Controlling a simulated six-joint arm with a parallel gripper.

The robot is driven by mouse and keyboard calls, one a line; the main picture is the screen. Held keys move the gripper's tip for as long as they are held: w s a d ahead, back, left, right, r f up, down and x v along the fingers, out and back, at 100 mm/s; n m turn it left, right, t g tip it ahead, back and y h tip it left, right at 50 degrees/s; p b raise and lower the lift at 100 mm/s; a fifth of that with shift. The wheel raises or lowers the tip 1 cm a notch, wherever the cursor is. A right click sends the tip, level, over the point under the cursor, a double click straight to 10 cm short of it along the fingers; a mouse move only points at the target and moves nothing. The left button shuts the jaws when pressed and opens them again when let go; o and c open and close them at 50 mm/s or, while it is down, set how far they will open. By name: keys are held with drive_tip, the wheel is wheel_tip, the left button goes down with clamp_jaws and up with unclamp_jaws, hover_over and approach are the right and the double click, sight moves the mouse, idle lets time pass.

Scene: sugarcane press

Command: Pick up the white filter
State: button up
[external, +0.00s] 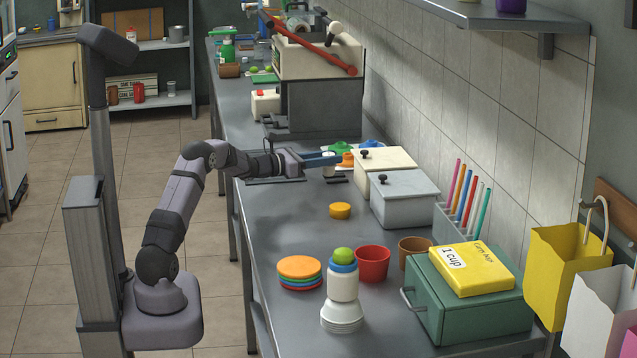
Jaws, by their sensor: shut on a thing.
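My gripper (331,159) reaches right over the counter beside the dark press base, with its blue fingers pointing right. The fingers hide part of the filter. I cannot tell whether it still touches the counter. Green (341,147), orange (347,160) and blue (372,144) pieces, similar in size, sit just to the right and behind the fingertips.
Two lidded boxes, one cream (390,160) and one grey-white (404,197), stand right of the gripper. The press (318,55) stands behind. In front are an orange piece (340,210), stacked discs (299,267), a red cup (372,263) and a green box (465,300). The counter's middle is mostly clear.

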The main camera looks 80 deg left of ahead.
sight(329, 154)
wheel_tip(329, 154, up, 22)
drive_tip(key=p, duration=0.3)
drive_tip(key=shift+w+d+f, duration=0.1)
